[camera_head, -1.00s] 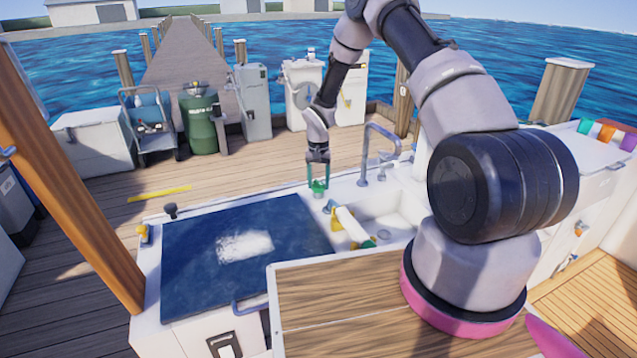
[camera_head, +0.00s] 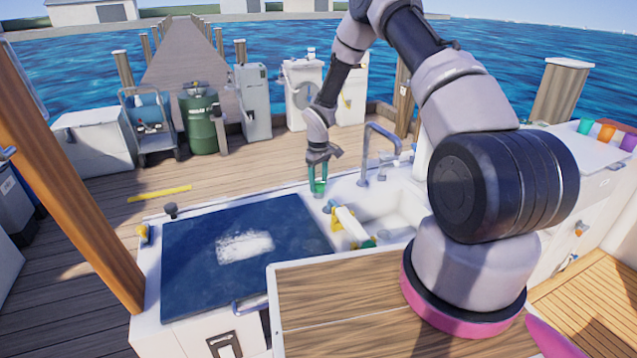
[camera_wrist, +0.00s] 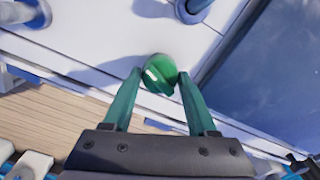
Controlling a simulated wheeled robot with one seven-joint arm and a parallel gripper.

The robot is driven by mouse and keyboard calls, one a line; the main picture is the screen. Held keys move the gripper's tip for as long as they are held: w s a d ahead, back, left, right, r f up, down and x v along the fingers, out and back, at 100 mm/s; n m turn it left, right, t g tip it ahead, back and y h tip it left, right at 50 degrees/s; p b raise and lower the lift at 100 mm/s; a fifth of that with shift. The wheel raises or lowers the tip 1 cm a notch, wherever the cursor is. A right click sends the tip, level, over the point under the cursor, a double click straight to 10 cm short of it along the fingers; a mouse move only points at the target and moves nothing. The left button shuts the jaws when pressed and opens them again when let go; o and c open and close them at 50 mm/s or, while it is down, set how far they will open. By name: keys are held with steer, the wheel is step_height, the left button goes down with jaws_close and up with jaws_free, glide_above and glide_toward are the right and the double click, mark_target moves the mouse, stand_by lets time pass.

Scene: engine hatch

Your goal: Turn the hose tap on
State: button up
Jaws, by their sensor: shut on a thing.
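The hose tap is a round green knob with a white mark (camera_wrist: 159,74), set on the white counter beside the dark blue hatch. It also shows in the head view (camera_head: 320,187), left of the sink. My gripper (camera_head: 318,181) points down over it, and its two green fingers (camera_wrist: 158,84) are shut on the knob from either side. In the wrist view the knob sits between the fingertips, with the white mark on its left part. The tap's base is hidden beneath the knob.
The dark blue hatch lid (camera_head: 200,250) lies left of the tap. A sink (camera_head: 395,212) with a tall curved faucet (camera_head: 368,150) stands to the right. A white cylinder with yellow parts (camera_head: 349,224) lies just in front. Wooden deck is behind the counter.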

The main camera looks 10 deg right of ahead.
steer(key=shift+n, duration=2.3)
steer(key=o, duration=1.4)
steer(key=shift+c, duration=0.2)
steer(key=shift+r, duration=0.15)
step_height(320, 180, up, 11)
steer(key=shift+f, duration=0.2)
